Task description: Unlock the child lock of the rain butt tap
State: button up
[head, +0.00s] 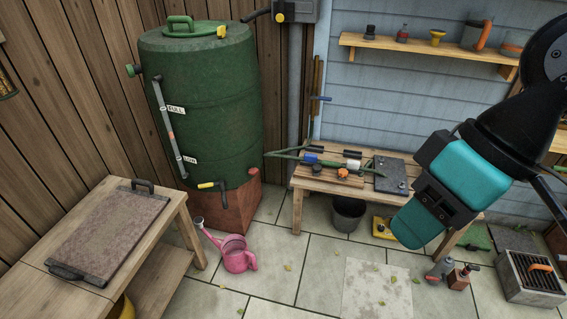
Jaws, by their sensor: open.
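The rain butt (210,120) is a dark green barrel on a brick-red block (238,207) against the wooden fence. Its tap (211,186) sticks out low on the front, with a yellow part at the left and a dark part at the right. The child lock on it is too small to make out. My gripper (412,232), teal and black, hangs from the upper right in front of the bench, well to the right of the tap and apart from it. It is open, with nothing seen in it; its fingertips are hard to make out.
A pink watering can (237,254) stands on the paving below the tap. A wooden table (165,218) with a brown board is at front left. A low bench (300,183) with tools stands right of the butt. Paving between them (270,280) is mostly clear.

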aim_at(253, 171)
jog(key=u, duration=0.05)
jog(key=i, duration=1.1)
jog(key=u, duration=0.65)
